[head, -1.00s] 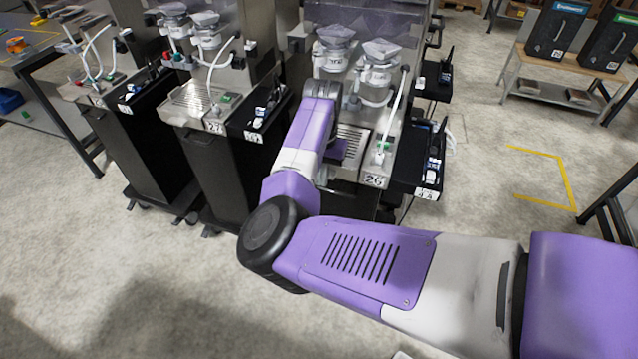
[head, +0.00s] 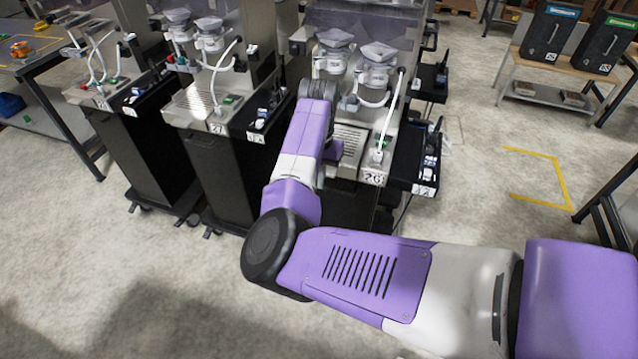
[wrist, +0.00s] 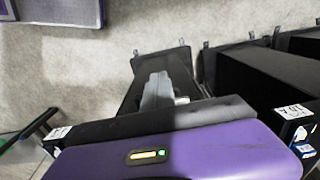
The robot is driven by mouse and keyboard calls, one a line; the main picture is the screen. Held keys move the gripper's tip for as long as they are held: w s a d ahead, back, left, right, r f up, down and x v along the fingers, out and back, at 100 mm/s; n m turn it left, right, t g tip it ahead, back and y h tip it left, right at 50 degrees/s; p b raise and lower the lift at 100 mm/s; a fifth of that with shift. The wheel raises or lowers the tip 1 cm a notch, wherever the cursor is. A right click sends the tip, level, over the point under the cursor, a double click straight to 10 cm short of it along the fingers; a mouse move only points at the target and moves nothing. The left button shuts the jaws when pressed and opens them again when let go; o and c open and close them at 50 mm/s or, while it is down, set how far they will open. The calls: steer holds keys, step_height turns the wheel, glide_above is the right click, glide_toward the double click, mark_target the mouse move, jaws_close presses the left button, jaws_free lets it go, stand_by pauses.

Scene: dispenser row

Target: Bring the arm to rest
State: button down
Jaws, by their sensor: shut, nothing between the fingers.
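My purple and white arm crosses the lower right of the head view. It bends at a dark round elbow and reaches up to a wrist in front of the dispenser marked 26 (head: 373,177). My gripper is hidden behind the wrist in the head view. In the wrist view, my gripper's purple body with a lit strip fills the bottom, and its grey fingers (wrist: 158,84) are together with nothing seen between them. A black cabinet lies beyond the fingers in that view; I cannot tell whether anything touches it.
Another dispenser, marked 27 (head: 218,128), stands left of the arm, with one more farther left. A black side tray (head: 425,170) juts out right of the dispenser marked 26. A wooden bench (head: 575,62) holds black containers at the back right. The floor in front is clear.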

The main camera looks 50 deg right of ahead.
step_height(320, 180, up, 8)
steer(key=b, duration=0.1)
steer(key=shift+a, duration=0.15)
steer(key=shift+s+f, duration=0.15)
